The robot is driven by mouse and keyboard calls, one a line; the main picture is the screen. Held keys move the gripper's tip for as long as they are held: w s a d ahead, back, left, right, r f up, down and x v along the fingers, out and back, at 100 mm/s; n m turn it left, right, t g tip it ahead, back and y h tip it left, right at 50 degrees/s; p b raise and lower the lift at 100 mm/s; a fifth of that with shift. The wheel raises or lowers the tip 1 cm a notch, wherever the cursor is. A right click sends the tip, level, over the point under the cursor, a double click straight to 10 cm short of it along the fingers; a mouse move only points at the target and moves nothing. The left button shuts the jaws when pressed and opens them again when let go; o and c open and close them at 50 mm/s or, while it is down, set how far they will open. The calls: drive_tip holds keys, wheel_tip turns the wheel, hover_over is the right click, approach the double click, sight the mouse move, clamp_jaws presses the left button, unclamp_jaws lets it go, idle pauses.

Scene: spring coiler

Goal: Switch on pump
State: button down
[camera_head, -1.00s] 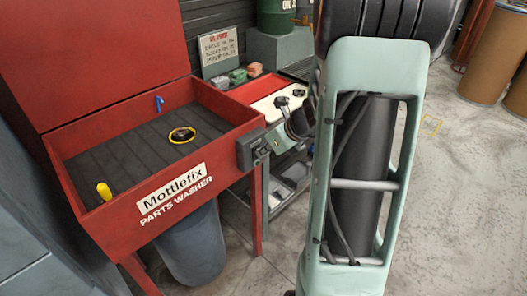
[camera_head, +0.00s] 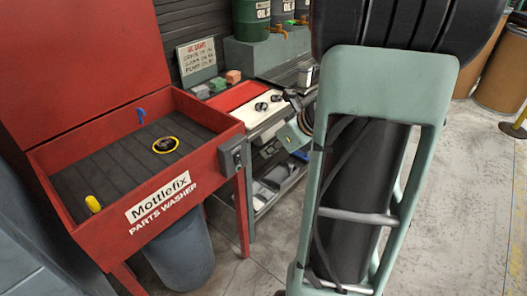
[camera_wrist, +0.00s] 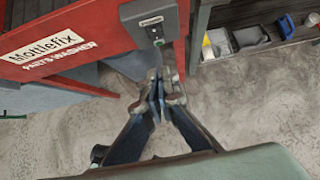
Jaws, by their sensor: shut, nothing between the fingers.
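The red parts washer (camera_head: 90,165) stands at the left with its lid raised and a "Mottlefix" label on its front. A dark grey switch box (camera_head: 236,158) is fixed at its front right corner. In the wrist view the switch box (camera_wrist: 155,22) shows a small label at the top and a small lever with a green mark (camera_wrist: 158,42) below it. Whether the switch is on or off I cannot tell. My gripper (camera_wrist: 160,82) is shut and empty, just below the box in the wrist view and seemingly apart from it.
A tool cart (camera_head: 275,120) stands right of the washer, with trays on its lower shelf (camera_wrist: 240,40). A grey bin (camera_head: 180,255) sits under the washer. A green oil drum (camera_head: 251,15) and brown barrels (camera_head: 500,75) stand behind. The floor in front is clear.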

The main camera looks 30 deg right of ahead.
sight(238, 159)
idle(0.3)
drive_tip(key=f+b, duration=0.1)
drive_tip(key=s+f+b, duration=0.1)
drive_tip(key=b, duration=0.1)
drive_tip(key=shift+s+d+f+t, duration=0.1)
drive_tip(key=shift+s+d+t, duration=0.05)
drive_tip(key=shift+d+t, duration=0.2)
drive_tip(key=shift+a, duration=0.1)
drive_tip(key=shift+w+a+r+b+x, duration=0.15)
drive_tip(key=shift+w+r+b+x, duration=0.3)
drive_tip(key=shift+x, duration=1.7)
drive_tip(key=shift+w+a+r+b+x, duration=0.25)
drive_tip(key=shift+b+x, duration=0.45)
drive_tip(key=shift+x, duration=1.45)
drive_tip(key=shift+w+a+r+b+x, duration=0.1)
drive_tip(key=shift+w+r+b+x, duration=0.35)
drive_tip(key=shift+x, duration=1.75)
